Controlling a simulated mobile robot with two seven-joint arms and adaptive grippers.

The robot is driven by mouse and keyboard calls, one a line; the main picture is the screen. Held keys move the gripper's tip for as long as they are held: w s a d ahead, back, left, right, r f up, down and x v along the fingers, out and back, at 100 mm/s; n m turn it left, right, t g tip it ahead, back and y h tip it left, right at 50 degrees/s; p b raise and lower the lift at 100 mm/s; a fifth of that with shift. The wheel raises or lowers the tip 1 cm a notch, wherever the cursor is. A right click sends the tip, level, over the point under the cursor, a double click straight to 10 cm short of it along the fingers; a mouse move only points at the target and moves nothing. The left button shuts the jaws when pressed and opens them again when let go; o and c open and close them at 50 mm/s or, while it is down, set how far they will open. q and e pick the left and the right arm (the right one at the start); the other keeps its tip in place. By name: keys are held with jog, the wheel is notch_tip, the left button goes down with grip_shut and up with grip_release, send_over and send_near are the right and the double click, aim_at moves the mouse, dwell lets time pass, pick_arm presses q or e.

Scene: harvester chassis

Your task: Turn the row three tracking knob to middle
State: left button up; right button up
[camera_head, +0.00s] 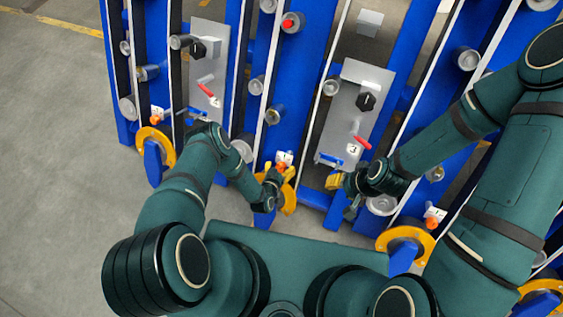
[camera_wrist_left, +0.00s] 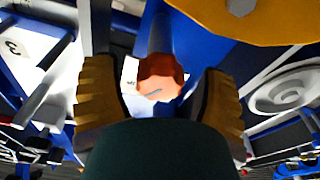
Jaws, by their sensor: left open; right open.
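An orange tracking knob (camera_head: 284,162) with a white label stands just left of the grey panel marked 3 (camera_head: 335,140). My left gripper (camera_head: 279,174) is at this knob. In the left wrist view the orange faceted knob (camera_wrist_left: 160,72) sits between the two open yellow-padded fingers, with a visible space to each finger. A pale pointer line shows on its face, slightly tilted; the label behind is too blurred to read. My right gripper (camera_head: 341,197) is open and empty, below the panel marked 3.
Other orange knobs stand at the left (camera_head: 156,116) and lower right (camera_head: 432,221). Yellow wheels (camera_head: 405,240) sit along the chassis's near edge. The panel carries a red lever (camera_head: 361,141) and a black knob (camera_head: 366,101). Free floor (camera_head: 60,150) lies at the left.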

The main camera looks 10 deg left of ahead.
pick_arm(q)
jog(key=c, duration=1.2)
jog(key=shift+n+y, duration=0.5)
jog(key=shift+n, duration=2.9)
jog(key=shift+w+r, duration=0.1)
jog(key=o, duration=1.2)
